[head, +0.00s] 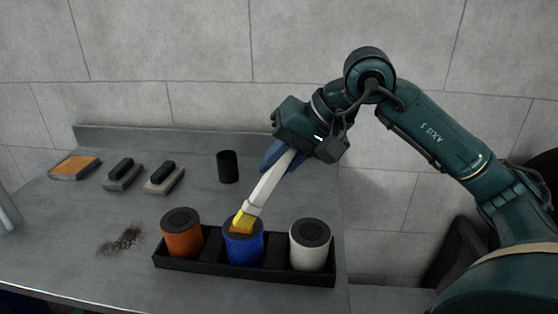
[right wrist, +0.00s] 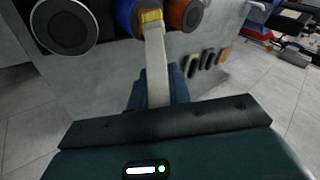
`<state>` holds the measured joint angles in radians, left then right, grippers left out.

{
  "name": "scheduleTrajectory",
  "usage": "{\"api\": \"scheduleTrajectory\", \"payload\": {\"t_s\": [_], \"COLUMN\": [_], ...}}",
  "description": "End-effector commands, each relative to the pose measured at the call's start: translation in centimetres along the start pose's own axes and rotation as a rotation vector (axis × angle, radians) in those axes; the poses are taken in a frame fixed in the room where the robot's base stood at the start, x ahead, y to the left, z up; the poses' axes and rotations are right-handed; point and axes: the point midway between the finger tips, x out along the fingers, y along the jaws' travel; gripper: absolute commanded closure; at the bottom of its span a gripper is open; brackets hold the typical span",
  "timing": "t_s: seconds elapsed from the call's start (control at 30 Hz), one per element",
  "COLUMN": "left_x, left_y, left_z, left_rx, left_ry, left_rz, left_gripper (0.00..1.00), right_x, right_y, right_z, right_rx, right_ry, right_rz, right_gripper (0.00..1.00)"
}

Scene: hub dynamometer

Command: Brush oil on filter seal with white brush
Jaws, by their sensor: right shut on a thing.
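My right gripper (head: 282,157) is shut on the handle of the white brush (head: 266,186). The brush slants down to the left, and its yellow bristles (head: 243,222) are at the top of the blue filter (head: 244,249). They look to be touching its dark top seal. In the right wrist view the brush (right wrist: 156,62) runs from the jaws to the blue filter, which is partly cut off at the top. The orange filter (head: 182,239) and the white filter (head: 310,252) stand upright on either side in a black tray (head: 222,273). My left gripper is not visible.
A black cup (head: 228,167) stands behind the tray. Two dark-handled blocks (head: 164,178) (head: 122,174) and an orange-topped pad (head: 75,167) lie at the back left. A dark smudge (head: 121,241) marks the bench left of the tray. A wall closes off the back.

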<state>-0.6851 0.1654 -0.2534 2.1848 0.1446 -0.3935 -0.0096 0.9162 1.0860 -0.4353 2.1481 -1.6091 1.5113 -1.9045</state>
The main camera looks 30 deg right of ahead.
Motion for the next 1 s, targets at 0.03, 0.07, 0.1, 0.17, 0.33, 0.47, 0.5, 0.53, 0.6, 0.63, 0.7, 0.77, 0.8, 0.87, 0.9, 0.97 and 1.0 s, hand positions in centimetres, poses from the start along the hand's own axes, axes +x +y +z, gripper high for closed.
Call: {"api": "scheduleTrajectory", "payload": {"t_s": [0.03,0.07,0.1,0.17,0.33,0.47,0.5,0.53,0.6,0.63,0.7,0.77,0.8,0.87,0.9,0.97,1.0], "left_x": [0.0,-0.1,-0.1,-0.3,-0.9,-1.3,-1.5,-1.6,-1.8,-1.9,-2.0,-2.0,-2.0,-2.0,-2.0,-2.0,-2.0], "left_y": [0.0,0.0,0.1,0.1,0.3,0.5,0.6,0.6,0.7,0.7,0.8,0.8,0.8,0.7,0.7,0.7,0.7], "left_z": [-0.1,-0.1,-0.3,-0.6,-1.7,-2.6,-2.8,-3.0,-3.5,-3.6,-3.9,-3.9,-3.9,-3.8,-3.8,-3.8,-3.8], "left_rx": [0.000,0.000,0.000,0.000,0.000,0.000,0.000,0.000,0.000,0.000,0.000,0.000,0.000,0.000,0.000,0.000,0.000], "left_ry": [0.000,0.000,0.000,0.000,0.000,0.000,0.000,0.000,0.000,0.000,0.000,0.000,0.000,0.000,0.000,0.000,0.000], "left_rz": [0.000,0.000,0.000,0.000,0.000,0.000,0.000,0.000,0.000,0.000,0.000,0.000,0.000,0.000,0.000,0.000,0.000], "left_gripper": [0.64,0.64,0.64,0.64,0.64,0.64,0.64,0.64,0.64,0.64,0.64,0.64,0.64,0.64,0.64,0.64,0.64], "right_x": [-0.1,-0.2,-0.3,-0.7,-2.1,-3.1,-3.4,-3.6,-4.2,-4.4,-4.8,-4.8,-4.8,-4.7,-4.7,-4.7,-4.7], "right_y": [-0.1,-0.1,-0.2,-0.5,-1.5,-2.2,-2.5,-2.6,-3.0,-3.2,-3.4,-3.5,-3.4,-3.4,-3.4,-3.4,-3.4], "right_z": [-0.1,-0.1,-0.1,-0.3,-0.7,-1.1,-1.2,-1.2,-1.4,-1.5,-1.6,-1.6,-1.6,-1.6,-1.6,-1.6,-1.6], "right_rx": [0.000,0.000,0.000,0.000,0.000,-0.001,0.000,0.000,-0.001,-0.001,0.000,0.000,0.000,0.000,0.000,0.000,0.000], "right_ry": [0.001,0.001,0.001,0.001,0.001,0.001,0.001,0.000,0.001,0.001,0.000,0.000,0.000,0.000,0.000,0.000,0.000], "right_rz": [-0.001,-0.001,-0.001,-0.001,-0.001,-0.002,-0.002,-0.002,-0.002,-0.002,-0.001,-0.001,0.000,0.000,0.000,-0.001,-0.001], "right_gripper": [1.00,1.00,1.00,1.00,1.00,1.00,1.00,1.00,1.00,1.00,1.00,1.00,1.00,1.00,1.00,1.00,1.00]}}
